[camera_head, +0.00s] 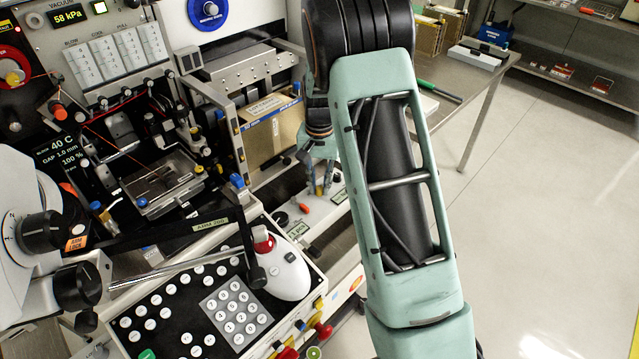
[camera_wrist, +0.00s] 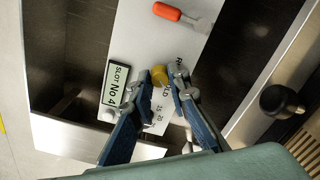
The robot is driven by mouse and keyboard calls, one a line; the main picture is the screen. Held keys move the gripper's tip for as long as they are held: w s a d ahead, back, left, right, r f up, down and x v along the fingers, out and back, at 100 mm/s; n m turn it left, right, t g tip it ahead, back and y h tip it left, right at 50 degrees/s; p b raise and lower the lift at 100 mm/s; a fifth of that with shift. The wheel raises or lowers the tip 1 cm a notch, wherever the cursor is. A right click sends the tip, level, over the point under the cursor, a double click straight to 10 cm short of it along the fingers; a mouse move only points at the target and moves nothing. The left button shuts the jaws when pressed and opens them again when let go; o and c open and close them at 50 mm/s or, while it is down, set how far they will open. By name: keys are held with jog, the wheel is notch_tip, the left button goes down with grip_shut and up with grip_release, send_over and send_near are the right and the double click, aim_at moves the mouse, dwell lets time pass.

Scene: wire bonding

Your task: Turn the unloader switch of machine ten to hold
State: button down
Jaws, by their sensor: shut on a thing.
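A white panel (camera_wrist: 138,40) fills the middle of the wrist view. A yellow knob (camera_wrist: 159,74) stands on it between my fingertips. My gripper (camera_wrist: 164,82) is shut on this knob, its two blue fingers reaching in from below. Beside the knob, printed letters ending in "LD" and small numbers show; the fingers hide part of the print. In the head view my gripper (camera_head: 322,178) reaches down to the machine's right side, partly hidden by my arm, so the knob's setting is not clear. Whether the panel bears machine ten's number cannot be read.
A black round knob (camera_wrist: 279,101) stands to the right. In the head view a cardboard box (camera_head: 270,130) sits in the machine beside my gripper, with a keypad (camera_head: 232,310) in front.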

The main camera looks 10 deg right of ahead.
aim_at(319, 188)
jog(key=shift+m, duration=0.3)
jog(key=c, duration=1.8)
grip_release()
notch_tip(319, 188, up, 12)
jog(key=shift+r, duration=0.1)
